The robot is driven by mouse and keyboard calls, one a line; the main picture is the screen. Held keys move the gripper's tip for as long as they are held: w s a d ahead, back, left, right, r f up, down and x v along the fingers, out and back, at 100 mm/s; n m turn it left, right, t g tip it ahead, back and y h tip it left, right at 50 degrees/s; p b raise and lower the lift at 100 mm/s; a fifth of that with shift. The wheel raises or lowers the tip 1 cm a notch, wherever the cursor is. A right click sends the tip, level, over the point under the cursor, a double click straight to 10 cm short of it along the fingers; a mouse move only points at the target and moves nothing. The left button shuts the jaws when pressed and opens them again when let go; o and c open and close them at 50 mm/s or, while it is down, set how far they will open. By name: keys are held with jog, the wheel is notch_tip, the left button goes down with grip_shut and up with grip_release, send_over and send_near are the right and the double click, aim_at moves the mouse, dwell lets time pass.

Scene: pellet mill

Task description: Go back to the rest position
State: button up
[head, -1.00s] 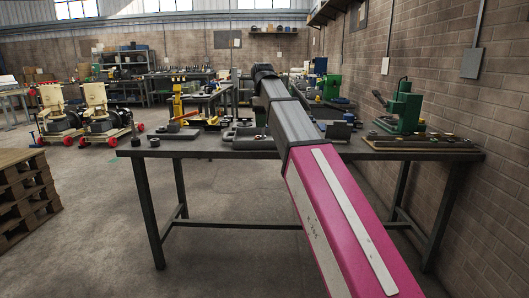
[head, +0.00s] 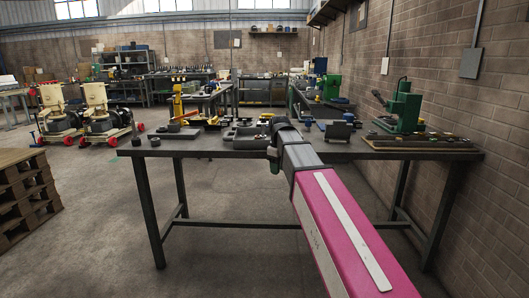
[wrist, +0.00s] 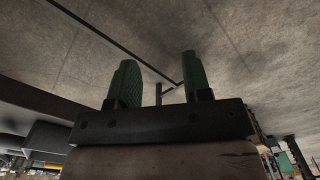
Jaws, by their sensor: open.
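My gripper shows in the wrist view (wrist: 158,85) with its two green fingers spread apart and nothing between them. Behind the fingers the wrist view shows bare grey floor and a thin dark bar. In the head view my pink and dark arm reaches up from the lower right to the front edge of the workbench (head: 225,152). The end of the arm is by that edge, with a green part hanging below it. The fingertips cannot be made out in the head view.
On the bench are a grey tray (head: 173,142), dark round parts and a green press (head: 405,108) at the right. A brick wall (head: 480,110) closes the right side. A pallet stack (head: 25,190) stands at the left. The floor (head: 110,225) between is clear.

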jog(key=s+d+f+m, duration=0.3)
jog(key=s+f, duration=0.3)
jog(key=f, duration=0.4)
jog(key=s+d+f+m, duration=0.4)
jog(key=s+d+f, duration=0.1)
jog(key=f, duration=0.5)
jog(key=s+d+f+m, duration=0.3)
jog(key=s+d+f, duration=0.2)
jog(key=f, duration=0.6)
jog(key=shift+s, duration=1)
jog(key=shift+f, duration=0.1)
